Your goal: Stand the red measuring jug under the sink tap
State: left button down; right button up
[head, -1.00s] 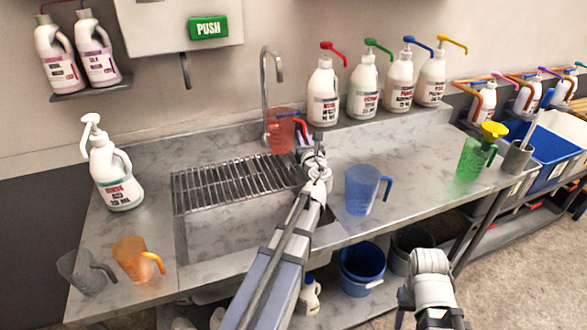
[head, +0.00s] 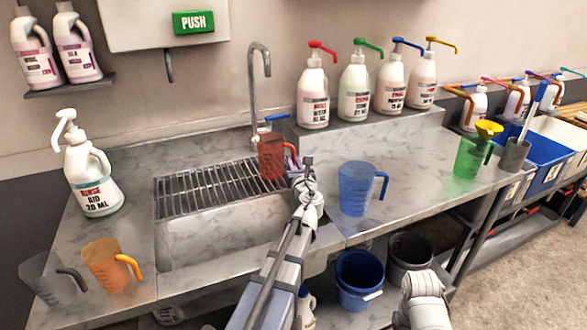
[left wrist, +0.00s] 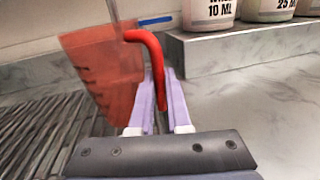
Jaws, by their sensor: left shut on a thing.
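The red measuring jug (head: 271,158) is near the right end of the slatted rack over the sink, close to the foot of the tap (head: 254,85). The tap's spout curves above it. My left gripper (head: 296,172) is shut on the jug's handle from the right. In the left wrist view the red handle runs between the purple fingers (left wrist: 157,92), with the jug's body (left wrist: 98,68) to their left. The jug looks roughly upright in the head view. I cannot tell whether its base touches the rack. My right gripper is out of view.
A blue jug (head: 357,188) stands right of the sink; orange (head: 105,266) and grey (head: 45,278) jugs stand at the front left. Pump bottles line the raised back ledge (head: 365,138). A green jug (head: 470,158) is farther right. The slatted rack (head: 205,188) is otherwise bare.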

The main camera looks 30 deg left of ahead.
pick_arm(q)
jog(key=shift+f, duration=0.15)
jog(key=c, duration=0.9)
grip_release()
jog(key=v, duration=1.2)
jog(key=shift+d, duration=0.1)
